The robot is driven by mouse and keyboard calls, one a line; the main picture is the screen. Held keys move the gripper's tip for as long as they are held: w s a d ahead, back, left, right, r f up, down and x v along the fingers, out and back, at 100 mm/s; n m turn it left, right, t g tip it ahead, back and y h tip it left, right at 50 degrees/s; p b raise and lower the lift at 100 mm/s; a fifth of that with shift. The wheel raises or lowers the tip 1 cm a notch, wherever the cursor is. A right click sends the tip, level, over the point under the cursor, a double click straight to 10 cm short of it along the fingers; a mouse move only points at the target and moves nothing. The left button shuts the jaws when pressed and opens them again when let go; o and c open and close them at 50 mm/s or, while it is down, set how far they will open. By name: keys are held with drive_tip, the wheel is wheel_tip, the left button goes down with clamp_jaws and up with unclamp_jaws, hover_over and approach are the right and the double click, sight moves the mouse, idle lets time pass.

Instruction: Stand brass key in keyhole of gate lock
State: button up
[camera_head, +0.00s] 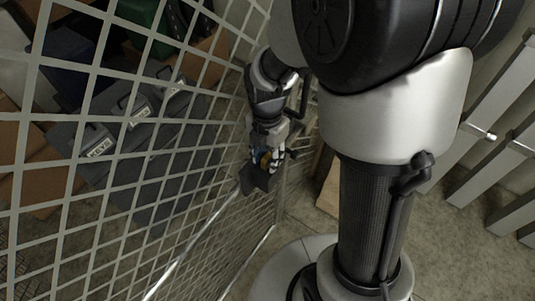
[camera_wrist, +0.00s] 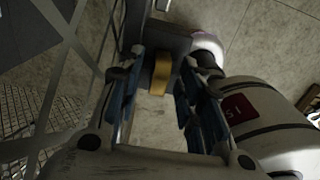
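The gate lock (camera_head: 258,179) is a dark box on the mesh gate, just beyond my gripper's fingertips. In the wrist view the gate lock (camera_wrist: 168,38) is a dark grey block at the top centre. The brass key (camera_wrist: 161,74) shows as a yellow-brown piece against the lock's near face; a bit of the brass key (camera_head: 265,160) also shows in the head view. My gripper (camera_wrist: 170,72) is open, its blue-padded fingers on either side of the key with gaps visible. My gripper (camera_head: 268,156) points down at the lock. The keyhole is hidden, so how deep the key sits cannot be told.
A wire mesh panel (camera_head: 110,145) fills the left, close beside my gripper. Behind it lie grey labelled cases (camera_head: 97,148) and cardboard boxes (camera_head: 205,57). Metal rails (camera_head: 490,130) stand at the right. Concrete floor (camera_head: 300,232) shows between.

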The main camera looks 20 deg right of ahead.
drive_tip(key=shift+r, duration=0.1)
wheel_tip(320, 180, up, 12)
idle(0.6)
idle(0.4)
drive_tip(key=s+f+m+t+b, duration=0.1)
drive_tip(key=s+m+t+b, duration=0.1)
drive_tip(key=s+m+b, duration=0.2)
drive_tip(key=s+f+m+t+b, duration=0.2)
drive_tip(key=s+m+b, duration=0.2)
drive_tip(key=s+m, duration=0.7)
drive_tip(key=m, duration=1)
drive_tip(key=shift+t+b, duration=0.3)
drive_tip(key=shift+b, duration=0.05)
